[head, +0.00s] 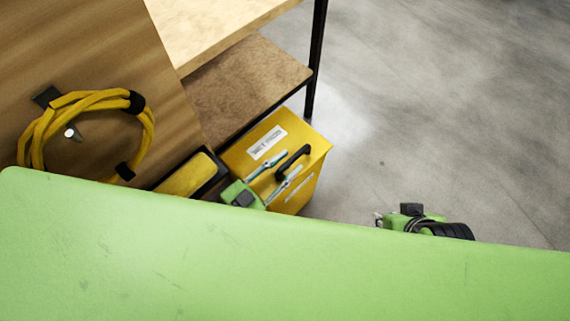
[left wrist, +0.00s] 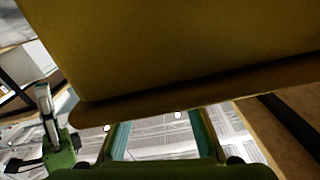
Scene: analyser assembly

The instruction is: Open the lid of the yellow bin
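The yellow bin (head: 315,148) stands on the floor beside the shelving, with a white label and a black handle (head: 305,151) on its top. Its lid looks shut. My left gripper (head: 292,161) is open over the bin, its two pale fingers apart on either side of the handle; I cannot tell whether they touch it. In the left wrist view the left gripper's fingers (left wrist: 160,130) are spread below a large yellow surface (left wrist: 190,45), and the handle is not visible. My right gripper (head: 379,219) is only partly visible beyond the green edge, well right of the bin.
A green surface (head: 280,265) fills the front and hides lower parts of the arms. A wooden shelf unit (head: 245,80) with a black post (head: 317,60) stands behind the bin. A coiled yellow hose (head: 45,130) hangs at left. The grey floor (head: 450,110) at right is clear.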

